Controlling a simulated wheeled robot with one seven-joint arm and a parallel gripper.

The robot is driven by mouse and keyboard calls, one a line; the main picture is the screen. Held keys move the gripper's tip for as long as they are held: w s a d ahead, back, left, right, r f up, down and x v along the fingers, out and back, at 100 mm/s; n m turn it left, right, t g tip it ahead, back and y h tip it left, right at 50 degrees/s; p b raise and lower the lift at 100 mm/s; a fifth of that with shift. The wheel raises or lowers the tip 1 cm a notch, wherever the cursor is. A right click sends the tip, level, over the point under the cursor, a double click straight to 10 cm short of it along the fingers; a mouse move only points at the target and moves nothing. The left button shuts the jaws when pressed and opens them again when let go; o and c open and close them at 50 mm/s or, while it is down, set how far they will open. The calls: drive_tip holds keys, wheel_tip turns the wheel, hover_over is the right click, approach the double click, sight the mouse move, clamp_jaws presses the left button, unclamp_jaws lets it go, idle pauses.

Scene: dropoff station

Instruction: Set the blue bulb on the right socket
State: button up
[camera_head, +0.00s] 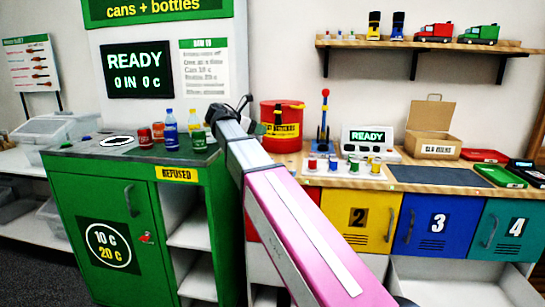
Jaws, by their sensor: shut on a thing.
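My arm reaches up from the lower right, and my gripper (245,103) is at its far end, left of the red bin. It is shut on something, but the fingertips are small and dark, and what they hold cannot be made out. On the wooden bench, a white rack (343,172) holds several small coloured pieces in red, blue, green and yellow. A blue piece (332,163) stands among them; I cannot tell whether it is the blue bulb. A pale device (386,153) with a READY screen stands behind the rack. The right socket cannot be made out.
A red bin (283,128) and a blue stand with a red ball on top (324,120) are close to my gripper. Bottles and cans stand on the green cabinet (100,220). An open cardboard box (432,145) and a dark mat (428,176) are to the right.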

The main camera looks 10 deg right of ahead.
drive_tip(key=shift+w+d+f, duration=0.55)
drive_tip(key=shift+d+f, duration=1)
drive_tip(key=shift+f, duration=0.1)
drive_tip(key=shift+w+d+f, duration=0.6)
drive_tip(key=shift+d+f, duration=1)
drive_tip(key=shift+f, duration=0.1)
drive_tip(key=shift+w+d+f, duration=0.55)
drive_tip(key=shift+d+f, duration=1)
drive_tip(key=shift+f, duration=0.1)
drive_tip(key=shift+f, duration=0.15)
drive_tip(key=o, duration=0.8)
